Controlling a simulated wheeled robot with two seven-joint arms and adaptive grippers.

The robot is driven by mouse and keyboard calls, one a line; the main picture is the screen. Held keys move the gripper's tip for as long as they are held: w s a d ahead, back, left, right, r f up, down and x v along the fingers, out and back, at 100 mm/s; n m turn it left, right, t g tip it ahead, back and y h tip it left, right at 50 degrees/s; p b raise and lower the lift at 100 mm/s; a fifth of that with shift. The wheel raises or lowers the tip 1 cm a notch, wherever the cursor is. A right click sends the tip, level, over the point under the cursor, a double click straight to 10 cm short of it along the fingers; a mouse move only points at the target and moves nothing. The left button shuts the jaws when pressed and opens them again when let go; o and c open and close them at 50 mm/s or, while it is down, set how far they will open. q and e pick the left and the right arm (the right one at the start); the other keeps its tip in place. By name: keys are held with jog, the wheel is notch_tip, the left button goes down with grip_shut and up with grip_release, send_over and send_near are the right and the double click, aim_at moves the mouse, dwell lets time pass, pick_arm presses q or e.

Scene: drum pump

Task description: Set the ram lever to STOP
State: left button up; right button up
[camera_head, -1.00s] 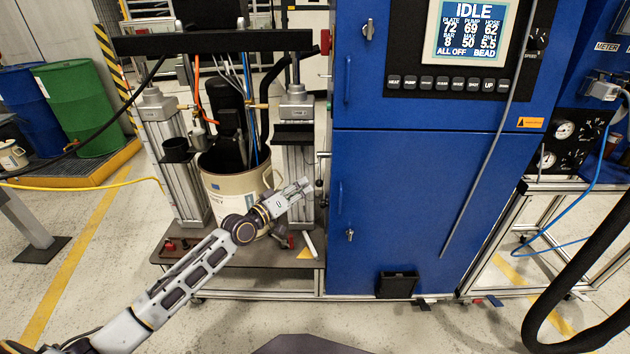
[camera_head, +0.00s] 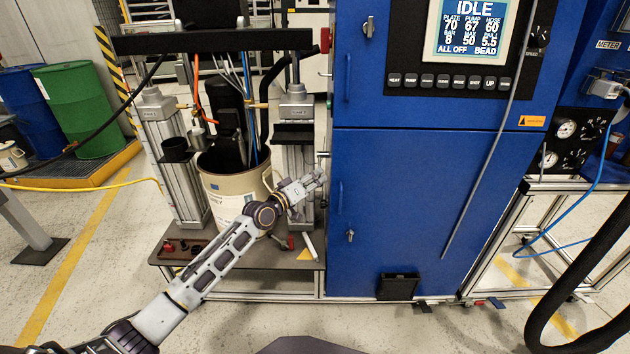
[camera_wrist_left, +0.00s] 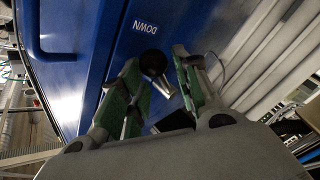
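The ram lever (camera_wrist_left: 155,68) shows in the left wrist view as a round black knob on a short metal stem, near the blue cabinet side. A white label reading DOWN (camera_wrist_left: 145,27), turned over in the picture, is beside it. My left gripper (camera_wrist_left: 160,82) is open, with its green-padded fingers on either side of the knob. I cannot tell whether they touch it. In the head view my left gripper (camera_head: 316,178) is at the cabinet's left edge, just below a small lever-like part (camera_head: 323,154). A STOP mark is not readable. My right gripper is not in view.
The blue cabinet (camera_head: 425,190) has a screen (camera_head: 472,30) reading IDLE and ALL OFF. The drum press with a beige drum (camera_head: 232,185) stands left of it, close to my left arm. Green (camera_head: 75,110) and blue drums are at far left. A black hose (camera_head: 580,290) hangs at right.

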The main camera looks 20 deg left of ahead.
pick_arm(q)
jog(key=shift+w, duration=0.1)
jog(key=shift+c, duration=0.4)
grip_shut()
